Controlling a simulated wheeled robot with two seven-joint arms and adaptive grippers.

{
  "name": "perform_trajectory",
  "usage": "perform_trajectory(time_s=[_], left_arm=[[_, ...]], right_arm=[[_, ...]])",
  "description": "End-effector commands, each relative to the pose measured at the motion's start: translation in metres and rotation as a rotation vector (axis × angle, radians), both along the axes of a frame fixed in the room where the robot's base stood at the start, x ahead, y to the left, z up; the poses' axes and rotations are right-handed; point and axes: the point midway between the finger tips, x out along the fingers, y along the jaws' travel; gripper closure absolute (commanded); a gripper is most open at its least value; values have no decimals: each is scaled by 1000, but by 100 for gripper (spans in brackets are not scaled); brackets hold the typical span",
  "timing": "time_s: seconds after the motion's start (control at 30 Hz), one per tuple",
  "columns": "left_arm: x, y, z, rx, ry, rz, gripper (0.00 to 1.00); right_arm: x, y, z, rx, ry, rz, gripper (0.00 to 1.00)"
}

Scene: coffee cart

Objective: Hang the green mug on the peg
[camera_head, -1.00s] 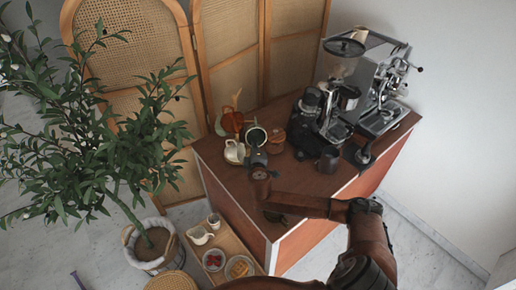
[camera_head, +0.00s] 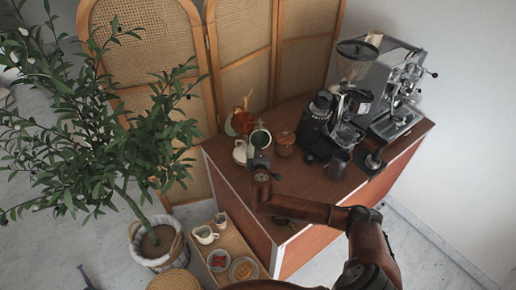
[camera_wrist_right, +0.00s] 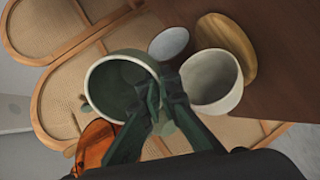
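The green mug (camera_head: 260,139) is in my right gripper (camera_head: 260,160) above the far left part of the cart top, its opening showing. In the right wrist view the green mug (camera_wrist_right: 112,86) shows its open rim, and the fingers of my right gripper (camera_wrist_right: 162,103) are closed at its side near the handle. The contact is partly hidden. A white cup (camera_head: 239,153) stands just left of the mug; it also shows in the wrist view (camera_wrist_right: 211,82), close beside the fingers. I cannot clearly make out the peg. My left gripper is not in view.
An orange vessel (camera_head: 243,123) stands behind the mug and a lidded jar (camera_head: 285,146) to its right. A black grinder (camera_head: 316,128) and an espresso machine (camera_head: 397,98) fill the cart's right side. A rattan screen (camera_head: 243,88) is behind; a plant (camera_head: 110,135) is left.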

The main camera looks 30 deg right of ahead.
Motion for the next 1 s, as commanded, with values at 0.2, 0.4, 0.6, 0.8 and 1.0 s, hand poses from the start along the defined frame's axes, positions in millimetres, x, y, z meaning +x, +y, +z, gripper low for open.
perform_trajectory(time_s=[0.2, 0.4, 0.6, 0.8, 1.0], left_arm=[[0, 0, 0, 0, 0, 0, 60], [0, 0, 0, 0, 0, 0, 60], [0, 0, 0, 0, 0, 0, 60], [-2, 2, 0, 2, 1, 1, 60], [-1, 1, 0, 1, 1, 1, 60]], right_arm=[[0, 0, 1, 0, -1, 1, 100], [0, 0, 1, -1, -1, 0, 85], [0, 0, 0, 0, 0, 0, 75], [-1, 0, -2, 1, 3, 0, 75], [-16, 9, 4, 2, 3, 3, 75]])
